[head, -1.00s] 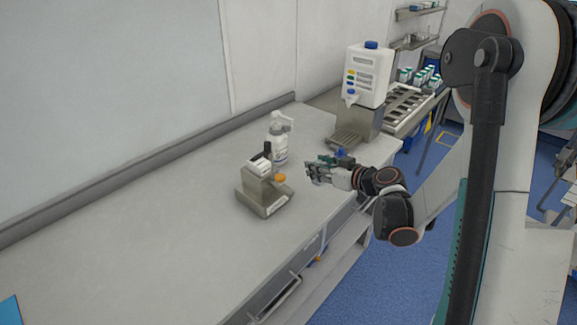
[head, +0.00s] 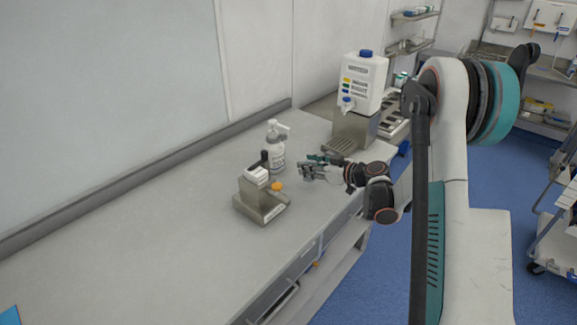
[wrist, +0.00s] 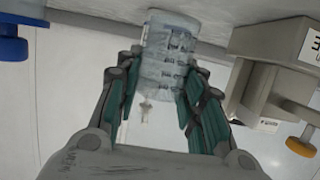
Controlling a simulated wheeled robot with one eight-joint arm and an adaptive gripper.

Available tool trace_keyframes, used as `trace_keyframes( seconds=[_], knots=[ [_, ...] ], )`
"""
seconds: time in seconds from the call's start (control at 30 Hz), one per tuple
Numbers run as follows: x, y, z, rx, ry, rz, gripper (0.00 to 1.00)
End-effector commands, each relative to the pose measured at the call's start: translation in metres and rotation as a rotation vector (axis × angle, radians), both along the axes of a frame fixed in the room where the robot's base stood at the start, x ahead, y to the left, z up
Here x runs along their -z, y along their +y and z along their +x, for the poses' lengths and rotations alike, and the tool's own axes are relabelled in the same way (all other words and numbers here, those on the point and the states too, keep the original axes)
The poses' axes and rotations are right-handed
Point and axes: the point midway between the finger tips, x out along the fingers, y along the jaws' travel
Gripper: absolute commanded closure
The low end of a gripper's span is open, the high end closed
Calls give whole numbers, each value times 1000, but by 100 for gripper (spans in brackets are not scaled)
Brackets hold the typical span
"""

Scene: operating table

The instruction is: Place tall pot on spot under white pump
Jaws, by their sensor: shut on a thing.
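A clear, tall cylinder, which looks like the tall pot (wrist: 166,72), is between my fingers in the wrist view. My gripper (wrist: 158,98) is shut on it. In the head view my gripper (head: 305,172) is low over the table, and the pot is too small to make out clearly. A white pump bottle (head: 276,158) stands just left of and behind my gripper. Its printed label seems to show through the pot. A grey device with a white top (head: 256,176) and an orange knob (head: 277,186) stands to the left; it also shows at right in the wrist view (wrist: 262,75).
A white canister with a blue cap (head: 362,84) stands on a grey stand (head: 352,130) at the back right.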

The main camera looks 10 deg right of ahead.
Motion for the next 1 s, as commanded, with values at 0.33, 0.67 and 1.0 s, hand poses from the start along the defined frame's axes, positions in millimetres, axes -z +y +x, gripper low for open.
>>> trace_keyframes(
  seconds=[0.33, 0.67, 1.0],
  knots=[
    [1, 46, 61, -3, -1, -1, 92],
    [6, 57, 78, 0, 0, 0, 92],
    [36, 56, 77, 0, 0, 0, 92]
  ],
)
